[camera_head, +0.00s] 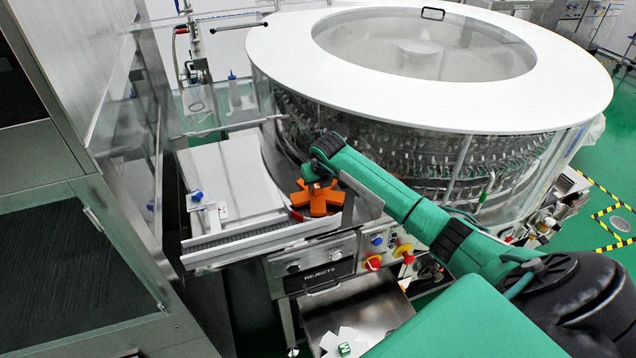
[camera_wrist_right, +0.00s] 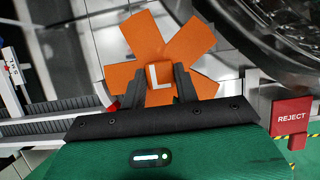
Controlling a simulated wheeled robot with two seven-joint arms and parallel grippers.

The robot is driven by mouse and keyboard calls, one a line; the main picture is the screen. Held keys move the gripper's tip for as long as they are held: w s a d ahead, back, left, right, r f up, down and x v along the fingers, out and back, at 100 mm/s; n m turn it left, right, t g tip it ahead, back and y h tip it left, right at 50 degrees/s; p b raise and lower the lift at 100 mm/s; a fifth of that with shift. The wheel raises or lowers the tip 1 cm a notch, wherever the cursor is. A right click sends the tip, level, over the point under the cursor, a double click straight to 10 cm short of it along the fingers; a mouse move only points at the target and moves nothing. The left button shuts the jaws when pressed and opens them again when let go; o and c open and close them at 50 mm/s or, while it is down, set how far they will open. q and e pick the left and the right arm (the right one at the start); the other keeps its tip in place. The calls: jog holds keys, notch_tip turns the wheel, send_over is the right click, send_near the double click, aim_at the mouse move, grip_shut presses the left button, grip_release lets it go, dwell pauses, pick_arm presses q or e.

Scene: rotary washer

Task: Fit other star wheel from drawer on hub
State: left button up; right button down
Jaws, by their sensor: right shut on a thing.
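An orange star wheel (camera_head: 318,203) with broad arms is at the inner end of the conveyor beside the round washer. In the right wrist view the orange star wheel (camera_wrist_right: 148,38) shows a raised centre block marked L. My right gripper (camera_wrist_right: 160,82) has its two dark fingers shut on that block; in the head view the gripper (camera_head: 319,181) comes down on the wheel from above. The hub is hidden, and I cannot tell whether the wheel rests on it. A white star wheel (camera_head: 328,341) with a green marked block lies in the open drawer (camera_head: 372,316). My left gripper is out of view.
The washer's white ring cover (camera_head: 285,62) stands behind. A grey conveyor belt (camera_head: 240,237) runs left from the wheel beside a white plate (camera_head: 238,175). Red and yellow knobs (camera_head: 372,263) sit on the front panel, right of the REJECTS label. A REJECT sign (camera_wrist_right: 292,114) stands right of the gripper.

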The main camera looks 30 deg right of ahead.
jog(key=shift+w+f, duration=0.1)
jog(key=shift+f, duration=0.05)
jog(key=c, duration=1)
grip_release()
jog(key=shift+o, duration=0.2)
